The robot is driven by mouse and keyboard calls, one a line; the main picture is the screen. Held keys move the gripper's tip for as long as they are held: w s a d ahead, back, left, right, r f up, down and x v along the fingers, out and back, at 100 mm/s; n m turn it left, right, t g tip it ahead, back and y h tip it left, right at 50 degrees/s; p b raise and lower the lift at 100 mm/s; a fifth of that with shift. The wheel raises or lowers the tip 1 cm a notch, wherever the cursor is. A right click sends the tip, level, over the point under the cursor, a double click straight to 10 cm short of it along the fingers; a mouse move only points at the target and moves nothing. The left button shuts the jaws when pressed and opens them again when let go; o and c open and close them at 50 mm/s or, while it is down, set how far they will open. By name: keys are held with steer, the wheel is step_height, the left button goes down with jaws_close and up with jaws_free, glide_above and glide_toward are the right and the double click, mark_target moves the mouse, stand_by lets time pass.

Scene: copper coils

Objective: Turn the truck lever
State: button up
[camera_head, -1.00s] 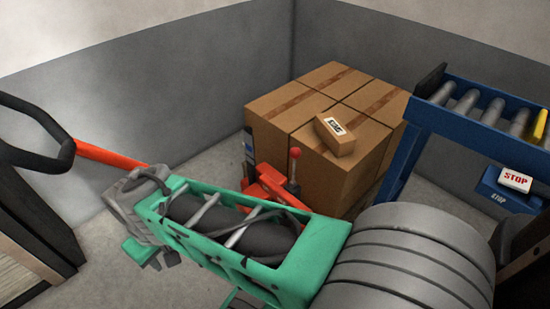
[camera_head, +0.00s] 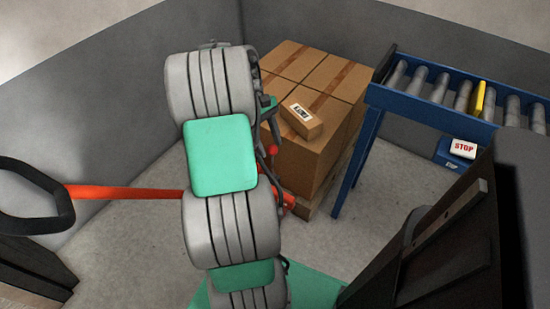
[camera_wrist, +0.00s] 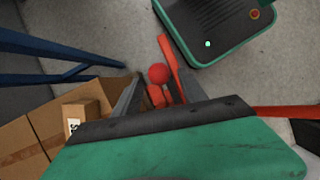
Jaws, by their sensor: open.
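The pallet truck has a red shaft (camera_head: 125,192) ending in a black loop handle (camera_head: 65,215) at the left of the head view. Its lever's red ball knob (camera_head: 272,151) shows just right of my arm. In the wrist view, the red knob (camera_wrist: 157,73) lies between the two dark fingers of my gripper (camera_wrist: 150,50), which is open and empty. I cannot tell whether a finger touches the lever. Red truck parts show below and beside the knob.
Large cartons (camera_head: 318,165) with a small labelled box (camera_head: 301,119) on top stand behind the truck on a pallet. A blue roller conveyor (camera_head: 430,105) with a STOP sign (camera_head: 463,148) stands at the right. Grey walls close off the back. Floor is clear between cartons and conveyor.

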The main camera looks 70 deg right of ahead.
mark_target(272, 162)
steer(key=b+x, duration=0.4)
steer(key=x, duration=0.3)
steer(key=shift+a+f, duration=0.1)
steer(key=shift+f, duration=0.2)
jaws_close()
stand_by(1.0)
